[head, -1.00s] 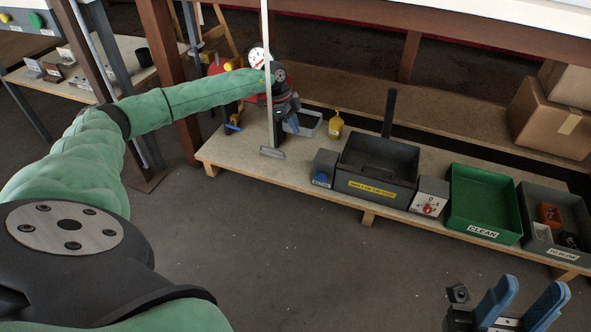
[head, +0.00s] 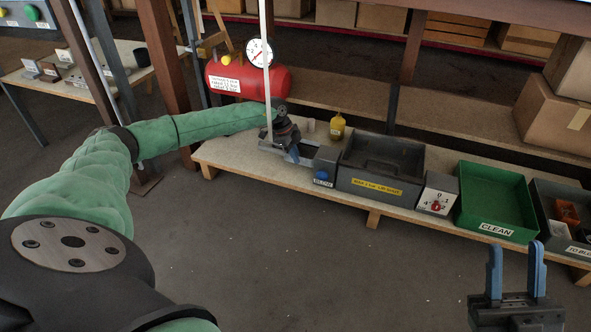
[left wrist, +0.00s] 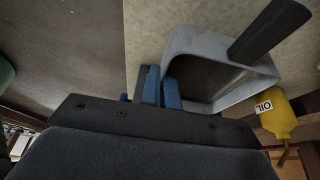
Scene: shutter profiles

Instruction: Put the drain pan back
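The drain pan is a shallow grey pan with a dark inside. In the left wrist view the pan (left wrist: 262,77) is close, its near wall at the blue fingers. In the head view the pan (head: 326,153) sits low over the bench, left of the dark bin and just behind the BLOW box. My left gripper (head: 293,153) is at its left side; in the left wrist view the fingers (left wrist: 161,88) are close together, seemingly on the wall, though the contact is partly hidden. My right gripper (head: 516,262) is open and empty at the lower right.
The bench (head: 235,155) carries a BLOW box (head: 323,176), a labelled dark bin (head: 375,185), a dial box (head: 438,195), a green CLEAN tray (head: 497,228) and a grey tray at right. A yellow oil bottle (head: 337,128) stands behind the pan. A red tank (head: 262,84) is at the back.

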